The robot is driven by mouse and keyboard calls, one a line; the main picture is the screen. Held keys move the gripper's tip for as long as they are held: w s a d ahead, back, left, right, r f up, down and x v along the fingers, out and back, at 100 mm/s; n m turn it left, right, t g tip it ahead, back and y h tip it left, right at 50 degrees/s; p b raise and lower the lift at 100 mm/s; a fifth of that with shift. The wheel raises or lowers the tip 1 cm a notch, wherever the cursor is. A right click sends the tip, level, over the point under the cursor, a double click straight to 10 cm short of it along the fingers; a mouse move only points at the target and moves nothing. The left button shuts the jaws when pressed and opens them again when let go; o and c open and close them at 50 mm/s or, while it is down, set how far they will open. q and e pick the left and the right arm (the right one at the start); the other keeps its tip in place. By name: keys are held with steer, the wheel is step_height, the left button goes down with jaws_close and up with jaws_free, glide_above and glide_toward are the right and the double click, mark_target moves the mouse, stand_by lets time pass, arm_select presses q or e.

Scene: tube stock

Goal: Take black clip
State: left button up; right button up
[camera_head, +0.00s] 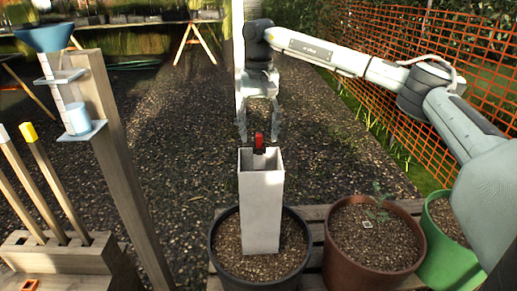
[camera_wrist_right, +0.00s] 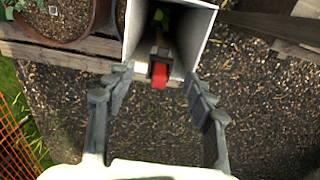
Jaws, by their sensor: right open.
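A small black clip with a red part (camera_head: 259,143) sits at the top of a pale, square, upright tube (camera_head: 261,205). In the right wrist view the black clip (camera_wrist_right: 158,57) is at the tube's near rim, with its red part toward me. My right gripper (camera_head: 259,130) is open and points down just above the tube. In the wrist view its fingers (camera_wrist_right: 158,86) lie apart on either side of the clip, with nothing between them clearly touched. The tube's lower end is hidden in soil. My left gripper is not in view.
The tube stands in a black pot (camera_head: 224,268). A brown pot (camera_head: 345,268) with a seedling and a green pot (camera_head: 437,222) stand to its right. A wooden post (camera_head: 128,175) with a blue funnel (camera_head: 45,38) is at left. Orange netting (camera_head: 400,60) runs along the right.

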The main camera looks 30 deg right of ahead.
mark_target(259, 148)
steer(key=shift+f, duration=1.55)
steer(key=shift+c, duration=0.3)
steer(key=c, duration=0.7)
steer(key=shift+r, duration=0.1)
